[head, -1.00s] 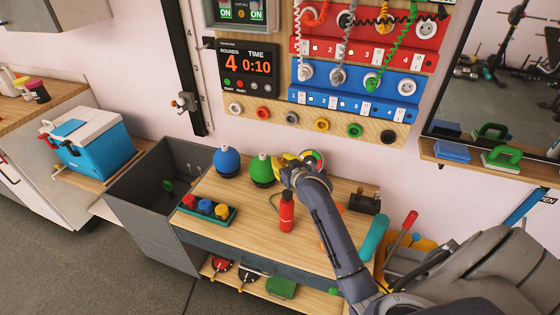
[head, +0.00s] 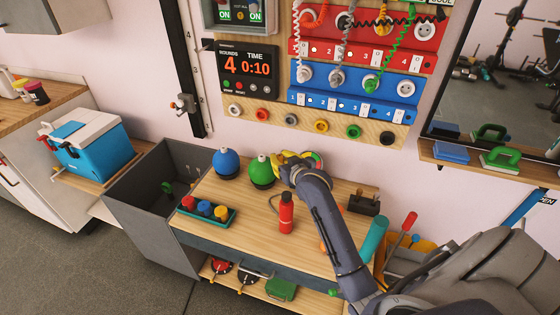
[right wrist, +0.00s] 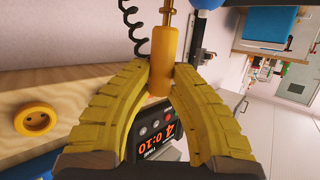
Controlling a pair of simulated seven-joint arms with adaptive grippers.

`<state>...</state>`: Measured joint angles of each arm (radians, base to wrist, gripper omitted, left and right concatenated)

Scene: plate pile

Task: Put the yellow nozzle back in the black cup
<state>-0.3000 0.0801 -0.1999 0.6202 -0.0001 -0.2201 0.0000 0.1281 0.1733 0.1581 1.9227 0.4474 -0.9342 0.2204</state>
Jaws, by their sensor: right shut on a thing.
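The yellow nozzle (right wrist: 164,62) shows in the right wrist view between the yellow fingertips of my right gripper (right wrist: 160,80). The gripper is shut on it, and a black coiled cord (right wrist: 135,28) runs beside it. In the head view my right gripper (head: 282,168) is over the back of the bench, beside the green ball, and the nozzle cannot be made out there. A black round cup-like fitting (head: 387,137) is at the right end of the wall board's lower row, to the gripper's upper right. My left gripper is not in view.
The bench (head: 255,218) holds a blue ball (head: 226,162), a green ball (head: 261,171), a red bottle (head: 286,213), a tray of coloured pieces (head: 185,212) and a dark block (head: 365,203). The yellow wall fitting (head: 321,125) also shows in the right wrist view (right wrist: 35,119).

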